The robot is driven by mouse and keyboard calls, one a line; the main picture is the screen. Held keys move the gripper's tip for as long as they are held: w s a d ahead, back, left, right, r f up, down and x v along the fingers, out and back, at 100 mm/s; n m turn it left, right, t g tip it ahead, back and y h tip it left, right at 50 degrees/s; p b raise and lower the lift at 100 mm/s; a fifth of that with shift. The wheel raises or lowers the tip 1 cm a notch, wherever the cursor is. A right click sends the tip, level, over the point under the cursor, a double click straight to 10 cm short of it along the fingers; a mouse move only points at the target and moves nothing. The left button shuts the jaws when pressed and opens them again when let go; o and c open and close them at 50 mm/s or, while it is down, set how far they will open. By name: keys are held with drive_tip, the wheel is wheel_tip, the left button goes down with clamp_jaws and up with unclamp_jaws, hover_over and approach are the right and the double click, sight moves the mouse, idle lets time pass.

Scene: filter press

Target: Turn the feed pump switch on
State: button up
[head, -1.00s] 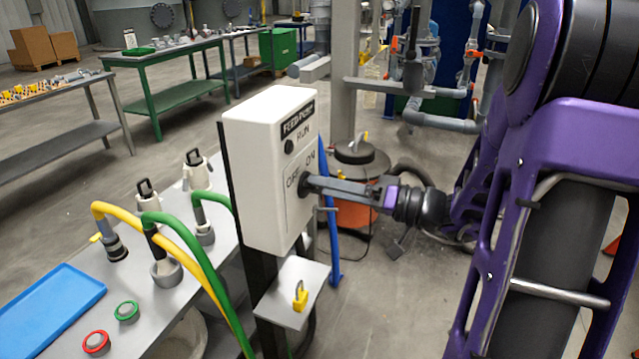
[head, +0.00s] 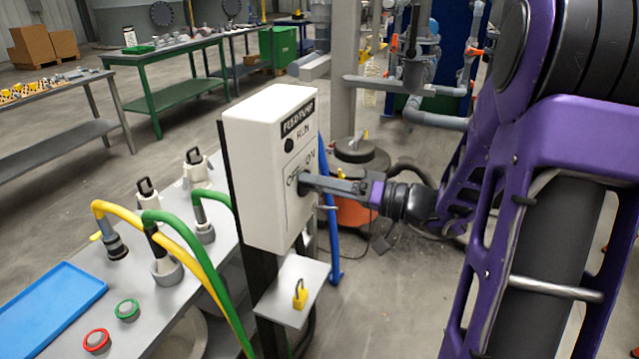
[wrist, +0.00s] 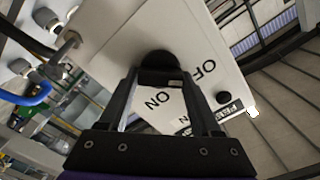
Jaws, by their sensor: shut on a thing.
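The white feed pump box (head: 262,190) stands upright on a dark post, with RUN, ON and OFF lettering on its front; the box also fills the middle of the wrist view (wrist: 120,45). The round black switch knob (wrist: 158,62) sits between the OFF and ON words. My gripper (head: 306,183) reaches the box front from the right, its fingers shut on the knob; in the wrist view the fingertips (wrist: 160,76) lie at either side of it. The fingers hide the knob in the head view, and I cannot tell which way it points. The RUN lamp (head: 289,145) looks dark.
A small shelf (head: 286,312) with a yellow padlock (head: 300,294) sits below the box. Yellow (head: 150,220) and green (head: 185,245) hoses arch over the grey bench (head: 190,290) at left. An orange and black vacuum (head: 357,180) stands behind my arm.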

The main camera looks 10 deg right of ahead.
drive_tip(key=shift+m, duration=0.3)
drive_tip(key=m, duration=0.3)
drive_tip(key=shift+f+m+b, duration=0.15)
drive_tip(key=shift+m+b, duration=0.15)
drive_tip(key=shift+b, duration=0.1)
drive_tip(key=m, duration=0.4)
drive_tip(key=shift+p, duration=0.3)
drive_tip(key=m+p, duration=0.2)
drive_tip(key=m, duration=0.3)
drive_tip(key=shift+m, duration=0.4)
drive_tip(key=shift+f+m+p, duration=0.2)
drive_tip(key=shift+m+p, duration=0.95)
drive_tip(key=shift+m, duration=0.75)
drive_tip(key=o, duration=1.4)
